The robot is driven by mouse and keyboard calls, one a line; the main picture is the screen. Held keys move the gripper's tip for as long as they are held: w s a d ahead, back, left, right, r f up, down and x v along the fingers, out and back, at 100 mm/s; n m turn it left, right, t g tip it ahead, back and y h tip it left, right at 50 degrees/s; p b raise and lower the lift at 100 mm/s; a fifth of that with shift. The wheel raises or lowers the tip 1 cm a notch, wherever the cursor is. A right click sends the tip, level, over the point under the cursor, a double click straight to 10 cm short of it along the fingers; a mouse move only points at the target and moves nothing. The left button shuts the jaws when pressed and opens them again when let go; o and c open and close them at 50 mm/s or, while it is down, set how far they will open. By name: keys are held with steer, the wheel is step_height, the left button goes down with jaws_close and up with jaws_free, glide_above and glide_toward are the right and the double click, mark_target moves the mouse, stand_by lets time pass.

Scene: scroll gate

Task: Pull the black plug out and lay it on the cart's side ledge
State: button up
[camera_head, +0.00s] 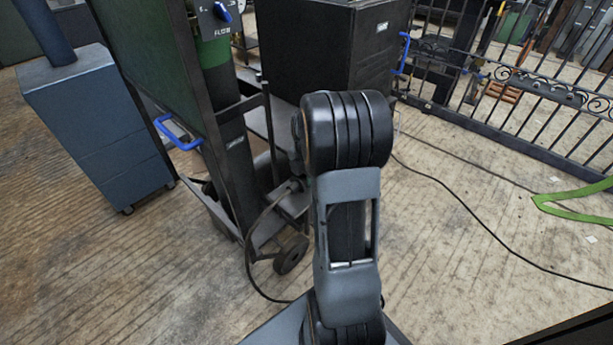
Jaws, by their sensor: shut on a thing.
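A cart (233,165) with a dark upright panel, a low frame and small wheels stands left of my arm. A black cable (249,262) hangs beside it, loops to the floor and runs up to a small dark end (293,186) beside my arm. That end looks like the black plug, but it is too small and dark to tell whether it sits in a socket. My arm rises through the middle of the view and hides what lies behind it. My gripper and its fingertips cannot be made out. I cannot tell which part of the cart is the side ledge.
A blue-grey cabinet (98,130) stands at left, and a large black box (318,50) with a blue handle stands behind the cart. A black iron fence (520,115) crosses the right. A thin cable (465,207) and a green strap (570,197) lie on the otherwise open right floor.

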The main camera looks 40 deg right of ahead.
mark_target(294, 183)
jaws_close()
steer(key=shift+a, duration=0.4)
stand_by(0.6)
steer(key=shift+s+a, duration=0.25)
steer(key=shift+a, duration=0.8)
steer(key=shift+s+a, duration=0.2)
steer(key=shift+a, duration=0.8)
